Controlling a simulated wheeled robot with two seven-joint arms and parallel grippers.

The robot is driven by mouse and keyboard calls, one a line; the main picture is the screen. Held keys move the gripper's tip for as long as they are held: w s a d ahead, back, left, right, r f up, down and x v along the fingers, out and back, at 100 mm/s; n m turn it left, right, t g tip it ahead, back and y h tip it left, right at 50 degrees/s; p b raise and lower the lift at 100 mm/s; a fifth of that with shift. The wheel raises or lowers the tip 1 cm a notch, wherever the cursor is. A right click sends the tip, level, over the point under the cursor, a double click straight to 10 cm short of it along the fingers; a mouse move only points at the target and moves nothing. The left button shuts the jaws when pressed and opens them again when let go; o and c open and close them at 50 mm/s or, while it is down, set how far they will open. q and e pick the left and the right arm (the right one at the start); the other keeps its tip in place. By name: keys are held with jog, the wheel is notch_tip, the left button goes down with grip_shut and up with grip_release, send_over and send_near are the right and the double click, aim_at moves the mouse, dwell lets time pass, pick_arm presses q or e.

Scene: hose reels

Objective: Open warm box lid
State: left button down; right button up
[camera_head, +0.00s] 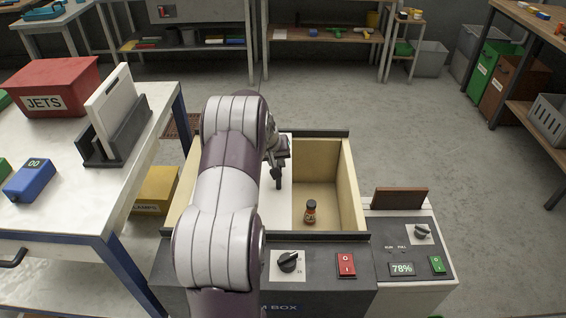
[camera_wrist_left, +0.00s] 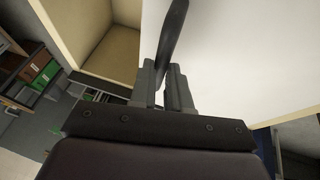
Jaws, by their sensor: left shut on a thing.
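The warm box (camera_head: 350,190) stands low in front of me, with pale wooden walls and a dark front panel. Its white lid (camera_head: 284,215) covers the left part, and the right part of the inside is uncovered. A small dark bottle with an orange label (camera_head: 310,212) stands inside on the right. My left gripper (camera_head: 279,165) is over the lid. In the left wrist view the gripper (camera_wrist_left: 170,85) is shut on the dark lid handle (camera_wrist_left: 174,38), with the white lid (camera_wrist_left: 240,60) behind it. My arm hides the box's left part. My right gripper is not in view.
The front panel has a black knob (camera_head: 289,261) and a red switch (camera_head: 346,264). A unit with a 78% display (camera_head: 402,269) stands right of the box. A white table (camera_head: 60,215) with a red JETS box (camera_head: 58,86) is at left. Floor behind is clear.

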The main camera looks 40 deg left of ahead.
pick_arm(q)
jog(key=c, duration=1.1)
grip_release()
jog(key=shift+r, duration=0.1)
jog(key=v, duration=1.2)
jog(key=shift+s+r, duration=0.2)
jog(key=shift+r, duration=0.05)
